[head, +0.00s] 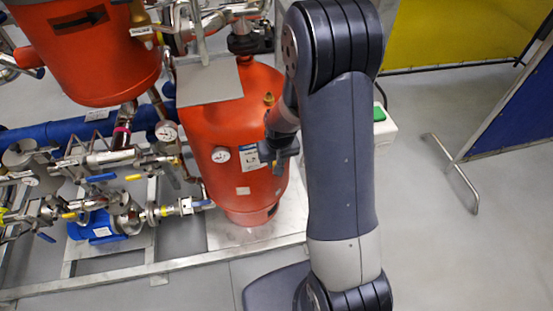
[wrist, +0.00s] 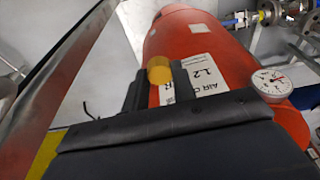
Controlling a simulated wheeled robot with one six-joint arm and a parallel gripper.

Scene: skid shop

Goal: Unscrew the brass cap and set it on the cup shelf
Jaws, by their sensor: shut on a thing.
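The brass cap (wrist: 160,71) sits between the fingertips of my gripper (wrist: 157,82) in the wrist view. My gripper is shut on it. In the head view my gripper (head: 278,154) is in front of the orange-red tank (head: 220,125), and the cap cannot be made out there. A small brass fitting (head: 268,99) on the tank's upper right shows apart from and above my gripper. A flat grey plate (head: 208,80) stands over the tank's top left; I cannot tell whether it is the cup shelf.
The tank carries a white label (wrist: 198,75) and a round gauge (wrist: 271,83). Pipes and valves with blue and yellow handles (head: 102,178) crowd the left. A white box with a green top (head: 384,126) stands behind my arm.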

